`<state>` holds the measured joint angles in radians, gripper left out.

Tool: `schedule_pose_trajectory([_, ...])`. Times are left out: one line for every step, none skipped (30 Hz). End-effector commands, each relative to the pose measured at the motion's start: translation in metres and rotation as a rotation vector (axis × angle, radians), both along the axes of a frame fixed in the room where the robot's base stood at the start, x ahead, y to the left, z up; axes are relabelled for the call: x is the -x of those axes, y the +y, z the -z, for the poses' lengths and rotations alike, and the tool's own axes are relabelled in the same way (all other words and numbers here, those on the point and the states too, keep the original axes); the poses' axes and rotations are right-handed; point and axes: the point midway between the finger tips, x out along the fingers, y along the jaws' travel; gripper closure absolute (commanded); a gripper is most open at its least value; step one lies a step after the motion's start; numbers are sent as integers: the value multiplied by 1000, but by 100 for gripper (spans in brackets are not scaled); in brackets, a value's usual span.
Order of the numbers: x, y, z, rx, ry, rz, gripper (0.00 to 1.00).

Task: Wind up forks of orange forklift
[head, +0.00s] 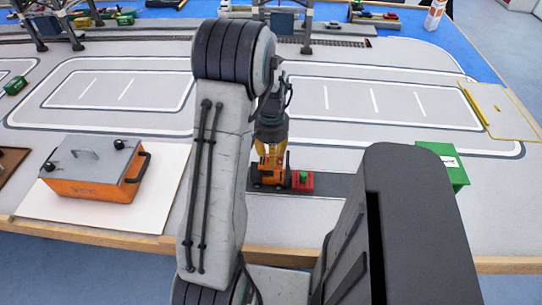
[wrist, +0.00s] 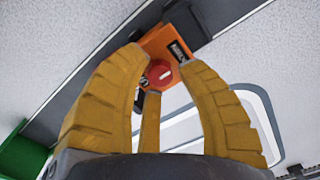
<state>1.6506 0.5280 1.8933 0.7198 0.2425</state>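The orange forklift (head: 268,178) stands on a dark strip near the table's front edge, partly hidden by my gripper and arm. In the wrist view, the orange forklift (wrist: 165,42) shows a round red knob (wrist: 160,73) and a dark part at its upper right. My gripper (head: 270,156) points down just above the forklift. In the wrist view, the yellow fingertips of my gripper (wrist: 161,64) surround the red knob closely. I cannot tell whether they press on it.
A red block with a green top (head: 302,181) sits right beside the forklift. An orange and grey box with a handle (head: 95,172) stands on a white board at left. A green box (head: 446,165) is at right. Crane legs stand at the back. Marked lanes between are clear.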

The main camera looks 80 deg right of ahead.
Motion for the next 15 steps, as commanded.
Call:
schedule_pose_trajectory([0,0,4,-2,-1,0,66])
schedule_pose_trajectory([0,1,5,-2,0,0,66])
schedule_pose_trajectory([0,1,6,-2,0,0,66])
schedule_pose_trajectory([0,1,7,-2,-1,0,66])
schedule_pose_trajectory([0,1,7,-2,-1,0,66])
schedule_pose_trajectory([0,1,8,-1,0,0,66])
schedule_pose_trajectory([0,1,8,-1,0,0,66])
schedule_pose_trajectory([0,0,8,-1,0,0,66])
schedule_pose_trajectory([0,0,8,-1,0,0,66])
schedule_pose_trajectory([0,0,8,-1,0,0,66])
schedule_pose_trajectory([0,0,8,-1,0,0,66])
schedule_pose_trajectory([0,0,8,-1,0,0,66])
schedule_pose_trajectory([0,0,8,-1,0,0,66])
schedule_pose_trajectory([0,0,8,-1,0,0,64])
schedule_pose_trajectory([0,0,8,-1,0,0,67])
